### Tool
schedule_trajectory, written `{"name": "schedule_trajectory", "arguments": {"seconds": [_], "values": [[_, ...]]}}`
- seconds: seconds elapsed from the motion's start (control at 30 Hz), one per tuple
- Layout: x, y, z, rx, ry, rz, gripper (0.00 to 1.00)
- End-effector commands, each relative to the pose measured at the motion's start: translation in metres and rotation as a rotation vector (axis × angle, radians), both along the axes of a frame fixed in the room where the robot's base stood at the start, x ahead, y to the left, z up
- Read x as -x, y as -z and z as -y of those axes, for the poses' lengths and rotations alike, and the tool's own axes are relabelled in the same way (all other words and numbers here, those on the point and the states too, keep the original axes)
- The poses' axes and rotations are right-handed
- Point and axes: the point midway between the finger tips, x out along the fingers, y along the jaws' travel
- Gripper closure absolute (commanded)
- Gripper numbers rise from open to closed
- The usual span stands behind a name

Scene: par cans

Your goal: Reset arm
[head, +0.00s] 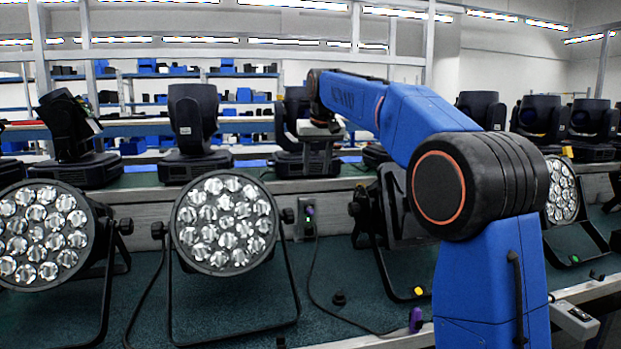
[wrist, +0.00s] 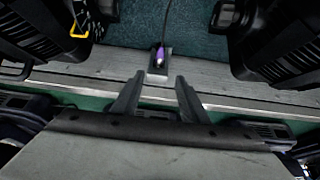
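In the head view my arm reaches back over the bench, with the gripper partly hidden against the moving-head lights. A par can (head: 225,222) with a round lens face stands in its yoke at the centre. Another par can (head: 42,235) stands at the left. A dark par can (head: 392,225) is partly behind my arm, and another (head: 562,190) shows at the right. A small socket box with a purple plug (wrist: 160,54) lies ahead of the fingertips; the box (head: 307,220) also shows in the head view.
Moving-head lights (head: 195,125) line the raised ledge behind the par cans. A loose purple connector (head: 416,320) lies near the front edge. A black cable (head: 320,290) runs across the green bench top (head: 235,295). A grey box (head: 575,318) sits at the front right.

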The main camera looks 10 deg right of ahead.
Motion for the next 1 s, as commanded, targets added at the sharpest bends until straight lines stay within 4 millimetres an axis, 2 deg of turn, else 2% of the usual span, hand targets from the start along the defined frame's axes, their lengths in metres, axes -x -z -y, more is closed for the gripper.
{"name": "schedule_trajectory", "arguments": {"seconds": [0.17,0.47,0.77,1.0], "values": [[0.023,-0.003,0.005,0.000,0.000,0.001,0.60],[0.117,0.016,0.026,0.001,-0.003,-0.001,0.60],[0.219,0.058,0.043,0.001,-0.004,-0.004,0.60],[0.301,0.105,0.054,0.001,-0.005,-0.004,0.60]]}}
